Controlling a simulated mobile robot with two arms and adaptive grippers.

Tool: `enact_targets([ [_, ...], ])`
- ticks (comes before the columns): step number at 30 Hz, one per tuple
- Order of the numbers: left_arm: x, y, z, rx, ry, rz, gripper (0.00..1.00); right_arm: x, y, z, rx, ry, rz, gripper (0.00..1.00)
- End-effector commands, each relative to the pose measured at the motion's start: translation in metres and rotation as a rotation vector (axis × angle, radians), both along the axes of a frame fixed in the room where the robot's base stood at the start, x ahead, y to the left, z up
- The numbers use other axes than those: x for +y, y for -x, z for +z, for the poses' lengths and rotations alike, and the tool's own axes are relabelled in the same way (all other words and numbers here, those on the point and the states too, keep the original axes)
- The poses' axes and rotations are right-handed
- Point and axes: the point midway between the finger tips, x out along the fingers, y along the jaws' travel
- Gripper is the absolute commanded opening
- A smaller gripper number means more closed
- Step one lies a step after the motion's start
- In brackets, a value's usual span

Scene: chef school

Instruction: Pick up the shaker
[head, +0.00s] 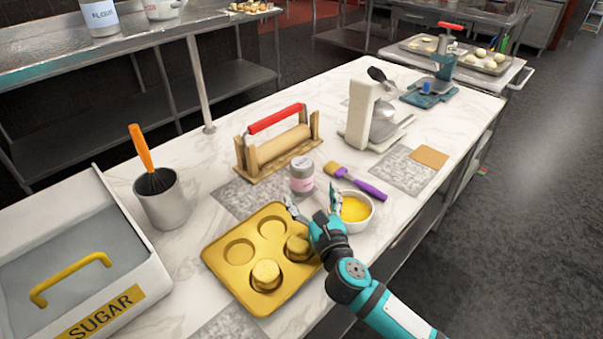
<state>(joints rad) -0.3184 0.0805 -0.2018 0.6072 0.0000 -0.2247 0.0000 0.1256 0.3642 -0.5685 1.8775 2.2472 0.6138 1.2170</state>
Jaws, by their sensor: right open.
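The shaker (302,178) is a small grey cylinder with a pinkish label. It stands upright on the marble counter near the middle of the head view. My right gripper (312,203) comes in from the lower right and is open and empty. Its fingers point toward the shaker and are spread just in front of it. One finger is over the muffin tin's edge and the other is by the yellow bowl. I cannot tell whether either finger touches anything. My left gripper is out of view.
A yellow muffin tin (221,258) lies below the gripper, and a white bowl of yellow liquid (356,211) is close on its right. A purple-handled brush (357,182) lies right of the shaker. A red-handled rolling pin rack (277,142) stands behind. A sugar bin (128,300) is at left.

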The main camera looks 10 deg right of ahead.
Motion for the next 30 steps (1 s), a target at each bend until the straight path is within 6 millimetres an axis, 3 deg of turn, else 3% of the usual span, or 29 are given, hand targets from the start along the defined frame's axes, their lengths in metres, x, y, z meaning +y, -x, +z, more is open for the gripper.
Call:
enact_targets([
  [3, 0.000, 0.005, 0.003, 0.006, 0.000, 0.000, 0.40, 0.001, -0.026, 0.002, -0.002, 0.001, 0.000, 0.85],
  [6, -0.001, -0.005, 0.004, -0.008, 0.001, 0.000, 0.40, 0.003, -0.040, 0.001, -0.002, 0.001, 0.001, 0.85],
  [14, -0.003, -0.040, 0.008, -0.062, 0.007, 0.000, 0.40, 0.001, -0.059, 0.001, -0.002, 0.002, 0.000, 0.85],
  [22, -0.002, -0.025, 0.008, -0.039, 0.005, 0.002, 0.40, -0.002, -0.097, 0.000, -0.002, 0.002, 0.001, 0.85],
  [30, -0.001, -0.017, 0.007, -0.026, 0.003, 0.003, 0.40, -0.002, -0.103, 0.000, -0.001, 0.001, 0.001, 0.85],
])
